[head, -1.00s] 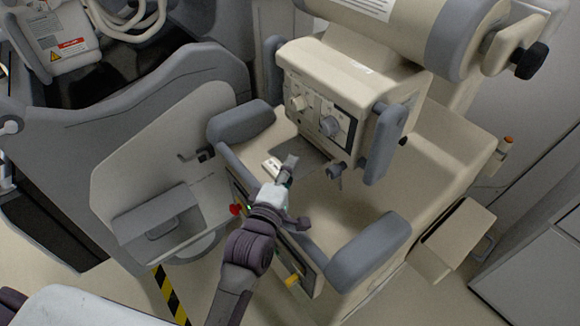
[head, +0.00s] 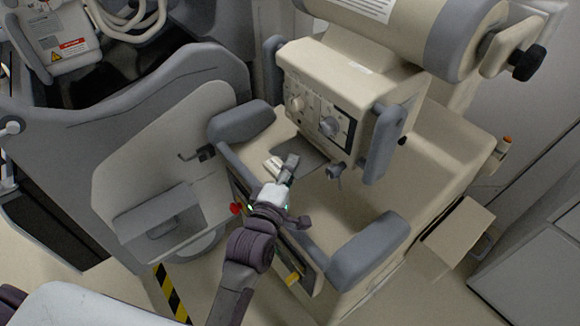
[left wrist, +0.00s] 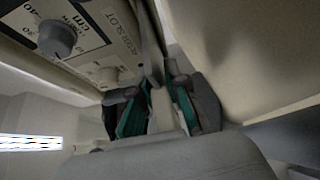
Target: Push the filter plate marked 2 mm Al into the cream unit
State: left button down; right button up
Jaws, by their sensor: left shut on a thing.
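The cream unit (head: 352,72) hangs over the cart top, with knobs and a dark panel on its front. In the left wrist view, its knob panel (left wrist: 95,40) shows scale numbers and lettering that ends in "SLOT". My left gripper (head: 283,165) is just in front of and below the unit. In the left wrist view, its green-padded fingers (left wrist: 158,112) are closed on a thin pale piece, apparently the filter plate (left wrist: 160,108), seen nearly edge-on. The "2 mm Al" mark is not readable, and how far the plate sits in the unit cannot be told. My right gripper is not in view.
Grey padded armrests (head: 370,250) flank the cart front, and a red button (head: 236,208) is on its edge. A small grey lever (head: 336,172) hangs below the unit. A cream panel (head: 150,170) stands at the left. Bare cream cart top (head: 350,205) lies right of my gripper.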

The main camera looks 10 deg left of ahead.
aim_at(301, 161)
pick_arm(q)
jog(key=shift+w+d+r, duration=0.1)
jog(key=shift+w+d, duration=0.4)
jog(key=shift+w, duration=0.25)
jog(key=shift+w+d, duration=0.35)
jog(key=shift+w, duration=0.1)
jog(key=c, duration=1.1)
grip_release()
jog(key=shift+w, duration=0.15)
jog(key=shift+o, duration=0.2)
jog(key=s+a+f, duration=0.1)
jog(key=s, duration=0.7)
jog(key=shift+s+a+f+m, duration=0.15)
jog(key=shift+s+a+m, duration=0.15)
jog(key=shift+s+a, duration=0.1)
